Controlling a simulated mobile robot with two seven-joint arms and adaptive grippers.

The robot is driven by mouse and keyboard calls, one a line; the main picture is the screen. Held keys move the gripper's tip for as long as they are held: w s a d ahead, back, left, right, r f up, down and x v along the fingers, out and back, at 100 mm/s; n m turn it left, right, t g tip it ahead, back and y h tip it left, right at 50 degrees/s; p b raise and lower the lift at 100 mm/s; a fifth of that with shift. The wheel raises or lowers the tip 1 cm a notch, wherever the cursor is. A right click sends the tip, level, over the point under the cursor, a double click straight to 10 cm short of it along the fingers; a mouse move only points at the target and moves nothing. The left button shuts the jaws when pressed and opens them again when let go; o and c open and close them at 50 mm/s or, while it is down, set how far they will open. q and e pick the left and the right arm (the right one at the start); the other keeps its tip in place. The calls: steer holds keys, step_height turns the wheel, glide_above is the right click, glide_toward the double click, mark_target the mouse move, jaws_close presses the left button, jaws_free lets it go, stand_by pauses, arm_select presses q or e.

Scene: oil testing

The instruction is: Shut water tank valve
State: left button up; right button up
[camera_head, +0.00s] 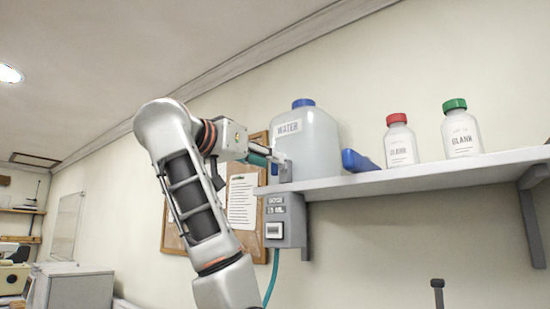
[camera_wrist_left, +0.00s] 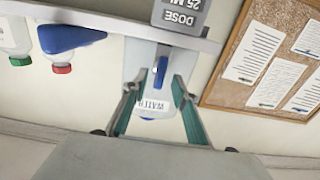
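The water tank (camera_head: 322,150) is a translucent white jug with a blue cap and a WATER label, upright on the wall shelf. Its valve shows a blue handle (camera_wrist_left: 161,70) in the left wrist view, where the picture is upside down. My left gripper (camera_head: 266,158) is at the tank's left front, by the valve. In the left wrist view my left gripper (camera_wrist_left: 157,84) has its two teal fingers spread, one on each side of the handle, with visible gaps. Whether a finger touches it is unclear. In the head view the arm and fingers partly hide the valve. My right gripper is out of view.
The white shelf (camera_head: 430,172) also holds a blue object (camera_head: 358,162), a red-capped bottle (camera_head: 400,146) and a green-capped bottle (camera_head: 461,136). A grey dose box (camera_head: 284,221) hangs below the tank. A corkboard (camera_wrist_left: 235,88) with papers is on the wall beside it.

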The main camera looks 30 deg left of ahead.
arm_select(q)
steer(key=shift+w+d+p, duration=0.15)
steer(key=shift+w+p, duration=0.3)
steer(key=shift+w, duration=1.25)
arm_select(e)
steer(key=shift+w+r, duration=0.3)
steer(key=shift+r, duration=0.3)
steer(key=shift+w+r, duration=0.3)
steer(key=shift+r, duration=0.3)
arm_select(q)
jaws_close()
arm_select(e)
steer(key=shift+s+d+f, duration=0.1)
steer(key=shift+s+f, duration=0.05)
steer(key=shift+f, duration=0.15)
